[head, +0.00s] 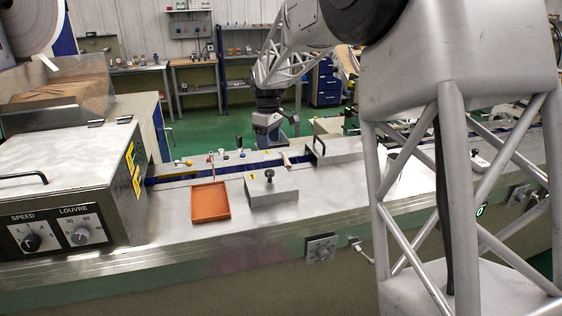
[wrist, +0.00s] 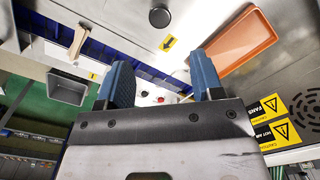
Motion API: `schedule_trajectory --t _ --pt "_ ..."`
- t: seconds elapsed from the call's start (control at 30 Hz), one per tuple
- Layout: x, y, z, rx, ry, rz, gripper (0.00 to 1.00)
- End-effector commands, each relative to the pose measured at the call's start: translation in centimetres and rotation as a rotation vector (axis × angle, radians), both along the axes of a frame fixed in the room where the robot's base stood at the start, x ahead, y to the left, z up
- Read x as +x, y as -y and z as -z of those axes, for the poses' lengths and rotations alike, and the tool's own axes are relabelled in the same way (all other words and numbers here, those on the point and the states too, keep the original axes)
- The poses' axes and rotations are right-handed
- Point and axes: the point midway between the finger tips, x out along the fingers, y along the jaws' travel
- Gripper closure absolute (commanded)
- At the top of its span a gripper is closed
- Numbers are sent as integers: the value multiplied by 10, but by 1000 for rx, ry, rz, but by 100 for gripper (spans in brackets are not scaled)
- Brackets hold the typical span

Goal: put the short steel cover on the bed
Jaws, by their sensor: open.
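The short steel cover (head: 272,191) is a low grey box with a black knob on top. It sits on the steel bench, just in front of the blue channel, in the head view. Its round black knob (wrist: 159,17) shows at the top of the wrist view. The steel bed (head: 180,185) runs along the bench with the blue channel in it. My gripper (head: 268,138) hangs behind the bench, beyond the channel and apart from the cover. In the wrist view my gripper (wrist: 160,62) has its blue fingers spread with nothing held between them.
An orange tray (head: 210,203) lies left of the cover. A longer cover with a bar handle (head: 336,149) lies to the right. A heater box (head: 70,190) stands at the left. A wooden-handled tool (wrist: 78,40) lies over the channel. Small coloured buttons sit at the back edge.

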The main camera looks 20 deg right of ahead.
Motion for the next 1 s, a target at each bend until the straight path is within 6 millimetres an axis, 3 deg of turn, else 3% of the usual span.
schedule_trajectory --t 0.27,0.47,1.0 --pt "-9 -1 -6 0 7 16 39" --pt "-43 -4 -19 -2 25 69 39" --pt "-200 -14 -51 4 105 325 39"
